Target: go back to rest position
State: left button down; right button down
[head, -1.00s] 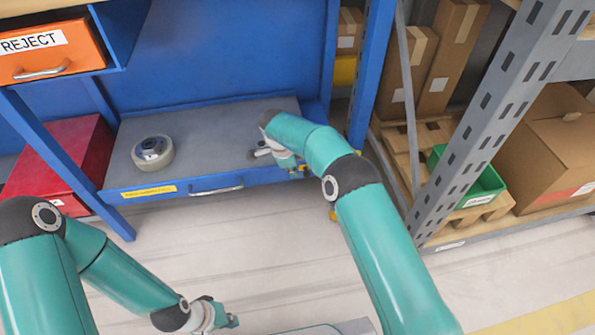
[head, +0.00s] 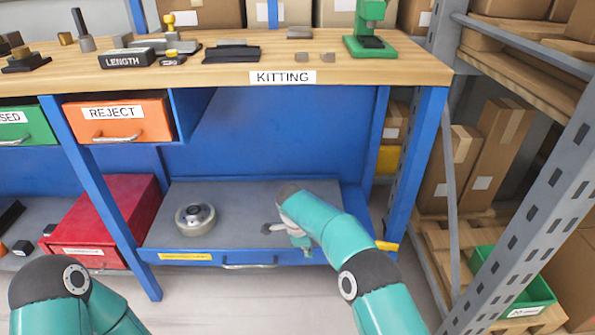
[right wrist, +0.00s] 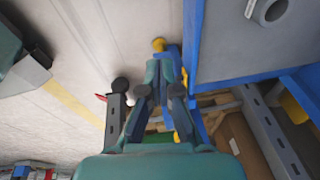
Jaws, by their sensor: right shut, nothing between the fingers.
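My right gripper (head: 301,241) is shut and empty, at the front edge of the lower grey shelf (head: 258,198) of the blue bench. My right arm reaches in from the lower right. In the right wrist view the gripper's fingers (right wrist: 164,72) are close together with nothing between them.
The wooden KITTING bench top (head: 360,74) with small tools is above. An orange REJECT drawer (head: 108,120) and a red box (head: 118,215) are left. A blue post (head: 415,150) and a grey rack (head: 545,190) with cartons stand close right of the arm.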

jog(key=s+d+f+m+g, duration=0.1)
jog(key=s+d+f+g, duration=0.15)
jog(key=d, duration=0.75)
jog(key=s+d+f+y, duration=0.1)
jog(key=s+d+f, duration=0.1)
jog(key=s+f, duration=0.4)
jog(key=s+a+f+n+y, duration=0.15)
jog(key=s+n, duration=0.35)
jog(key=s, duration=0.5)
jog(key=s+a+f+n+y, duration=0.1)
jog(key=s+a+n+y, duration=0.15)
jog(key=s+n, duration=0.45)
jog(key=s+a+f+n+y, duration=0.1)
jog(key=s+a+n+y, duration=0.15)
jog(key=s, duration=0.95)
notch_tip(320, 180, up, 37)
jog(key=w+n+t+h+p, duration=0.1)
jog(key=n+p, duration=0.3)
jog(key=p, duration=3.4)
jog(key=shift+w+r+t+p, duration=0.2)
jog(key=shift+w+t+p, duration=0.2)
jog(key=shift+w, duration=0.35)
